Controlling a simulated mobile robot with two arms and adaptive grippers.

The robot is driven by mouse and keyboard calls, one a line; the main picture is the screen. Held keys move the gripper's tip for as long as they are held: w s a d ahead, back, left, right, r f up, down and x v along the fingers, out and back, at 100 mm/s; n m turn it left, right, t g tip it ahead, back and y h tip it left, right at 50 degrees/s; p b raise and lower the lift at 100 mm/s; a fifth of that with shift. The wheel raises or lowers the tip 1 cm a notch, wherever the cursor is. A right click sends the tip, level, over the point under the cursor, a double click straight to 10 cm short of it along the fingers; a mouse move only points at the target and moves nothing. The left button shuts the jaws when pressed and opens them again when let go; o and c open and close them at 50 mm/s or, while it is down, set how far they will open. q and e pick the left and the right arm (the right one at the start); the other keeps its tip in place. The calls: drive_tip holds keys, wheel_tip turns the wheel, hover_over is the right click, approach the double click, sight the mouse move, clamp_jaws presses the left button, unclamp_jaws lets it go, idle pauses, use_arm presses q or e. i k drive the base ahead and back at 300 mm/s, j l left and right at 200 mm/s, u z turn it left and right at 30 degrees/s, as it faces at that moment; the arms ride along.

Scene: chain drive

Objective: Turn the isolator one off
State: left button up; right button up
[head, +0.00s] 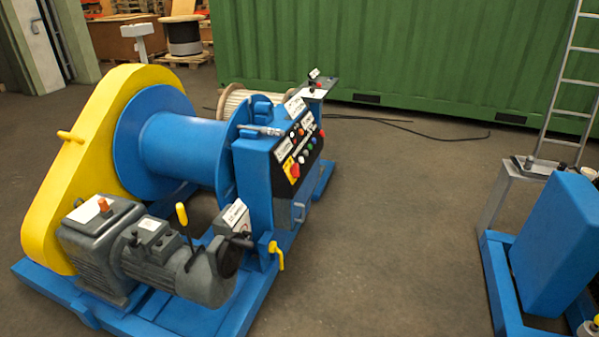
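A blue control cabinet (262,185) stands at the right end of the winch, with a black sloping panel on its upper front. A red rotary switch on a yellow plate (293,170) sits at the panel's lower left and looks like an isolator. Its handle position and label are too small to read. Several coloured buttons (301,144) and white labels are above and right of it. Neither of my grippers is in view.
The winch has a blue drum (180,146), yellow chain guard (85,160), grey motor (165,255) and yellow-tipped levers (182,214). Open floor (400,220) lies right of it. A blue machine (560,245) and ladder (570,85) stand right; a green container (400,50) is behind.

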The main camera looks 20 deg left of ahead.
sight(295, 170)
drive_tip(key=i+u, duration=0.1)
drive_tip(key=u, duration=0.6)
